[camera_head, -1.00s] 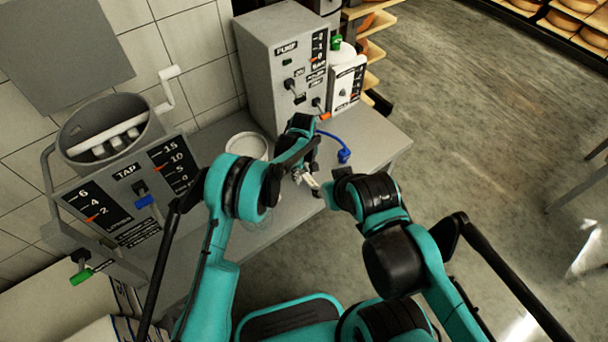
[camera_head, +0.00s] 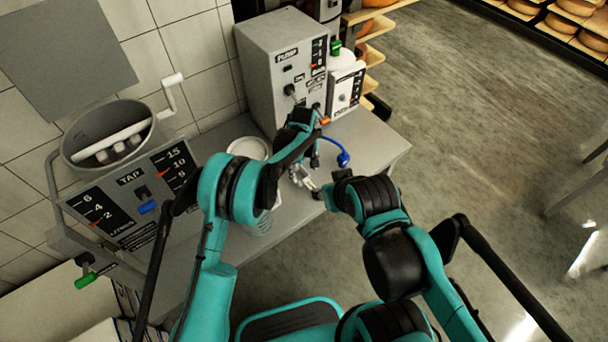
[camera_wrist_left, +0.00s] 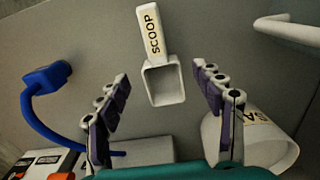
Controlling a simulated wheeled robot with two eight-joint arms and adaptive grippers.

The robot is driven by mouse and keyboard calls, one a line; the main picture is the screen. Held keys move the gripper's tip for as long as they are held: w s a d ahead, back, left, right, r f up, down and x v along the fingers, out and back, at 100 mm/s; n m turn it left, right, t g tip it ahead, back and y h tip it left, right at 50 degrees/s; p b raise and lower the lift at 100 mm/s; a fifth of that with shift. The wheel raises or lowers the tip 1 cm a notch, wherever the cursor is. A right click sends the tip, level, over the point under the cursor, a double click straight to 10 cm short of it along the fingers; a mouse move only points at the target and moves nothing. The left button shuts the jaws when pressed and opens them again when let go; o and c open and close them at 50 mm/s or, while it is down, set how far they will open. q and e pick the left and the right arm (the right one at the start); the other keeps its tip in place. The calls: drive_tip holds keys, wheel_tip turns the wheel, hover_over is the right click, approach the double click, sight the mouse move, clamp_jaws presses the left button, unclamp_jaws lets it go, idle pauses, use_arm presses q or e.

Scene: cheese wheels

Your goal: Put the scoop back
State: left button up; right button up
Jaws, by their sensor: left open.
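The white scoop (camera_wrist_left: 163,82), its handle marked "SCOOP", shows in the left wrist view against the grey bench top. Its square cup lies between the open fingers of my left gripper (camera_wrist_left: 160,75), with clear gaps on both sides. In the head view my left gripper (camera_head: 304,173) is low over the bench, partly hidden by its own arm. A small pale piece beside it is too small to name surely. My right arm reaches in from the right, its wrist (camera_head: 337,190) close to the left gripper; its fingers cannot be made out.
A blue hose end (camera_head: 343,158) lies on the bench (camera_head: 385,140), right of the gripper. A white container (camera_wrist_left: 275,145) stands close by. A pump box (camera_head: 275,70) and a tap panel (camera_head: 130,195) stand behind and left. Open floor lies right.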

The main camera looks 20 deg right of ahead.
use_arm(q)
drive_tip(key=a+r+p, duration=0.1)
drive_tip(key=a+r, duration=0.3)
drive_tip(key=r, duration=0.3)
drive_tip(key=a+r+t, duration=0.1)
drive_tip(key=a+r, duration=0.2)
drive_tip(key=r, duration=0.3)
drive_tip(key=a+r+p, duration=0.1)
drive_tip(key=a+r, duration=0.3)
drive_tip(key=r, duration=0.3)
drive_tip(key=s+a+r+m+t+h, duration=0.1)
drive_tip(key=s+a+r, duration=0.2)
drive_tip(key=a+r, duration=0.15)
drive_tip(key=s+a+r+m+t, duration=0.1)
drive_tip(key=s+a+r, duration=0.2)
drive_tip(key=a, duration=0.3)
drive_tip(key=s+a+m+t+y, duration=0.1)
drive_tip(key=s+a+t, duration=0.3)
drive_tip(key=s+a, duration=1.1)
drive_tip(key=shift+s+f+m, duration=0.3)
drive_tip(key=shift+s+m, duration=0.2)
drive_tip(key=shift+s, duration=0.75)
